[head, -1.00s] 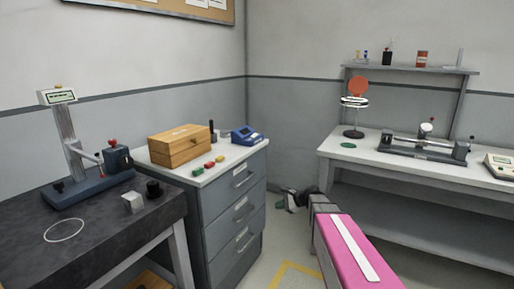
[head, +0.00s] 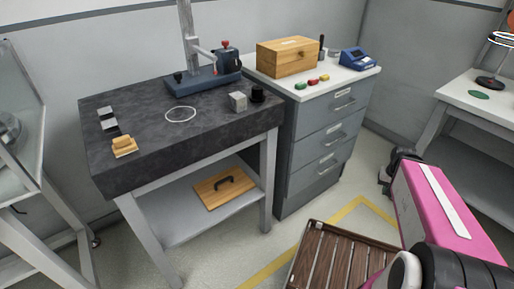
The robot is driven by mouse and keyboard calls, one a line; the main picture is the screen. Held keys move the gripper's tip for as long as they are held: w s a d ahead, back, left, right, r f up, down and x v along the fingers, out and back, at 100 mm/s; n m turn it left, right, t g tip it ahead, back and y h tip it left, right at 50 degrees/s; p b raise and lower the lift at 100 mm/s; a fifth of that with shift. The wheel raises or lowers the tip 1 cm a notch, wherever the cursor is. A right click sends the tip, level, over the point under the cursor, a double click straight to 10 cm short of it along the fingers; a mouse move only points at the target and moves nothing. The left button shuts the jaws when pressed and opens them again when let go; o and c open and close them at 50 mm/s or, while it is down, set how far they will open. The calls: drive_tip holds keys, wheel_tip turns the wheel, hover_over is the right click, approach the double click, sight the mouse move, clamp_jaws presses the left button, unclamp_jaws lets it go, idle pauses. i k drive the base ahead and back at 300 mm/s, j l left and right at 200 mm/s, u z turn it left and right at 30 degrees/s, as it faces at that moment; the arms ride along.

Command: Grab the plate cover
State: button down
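A flat wooden board with a black arched handle, which fits the plate cover (head: 209,196), lies on the lower shelf of the dark stone-topped table. It lies flat with the handle on top, and its front and right sides face open floor. My gripper (head: 388,172) is the dark end of my pink arm at the right of the picture. It is well to the right of the board and apart from it. Its fingers are too small and turned away to tell whether they are open.
The stone table (head: 150,140) carries a gauge stand (head: 205,82), small blocks and a drawn ring. A grey drawer cabinet (head: 325,140) stands to the right of it. A brown slatted platform (head: 335,262) lies on the floor in front. A glass-sided stand (head: 22,120) is at left.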

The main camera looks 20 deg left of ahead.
sight(220, 188)
drive_tip(key=l+u, duration=0.1)
drive_tip(key=u, duration=1.9)
drive_tip(key=j+u, duration=0.25)
drive_tip(key=j, duration=0.45)
drive_tip(key=i+j+u, duration=0.2)
drive_tip(key=j, duration=0.5)
drive_tip(key=k+j, duration=0.05)
drive_tip(key=k, duration=0.05)
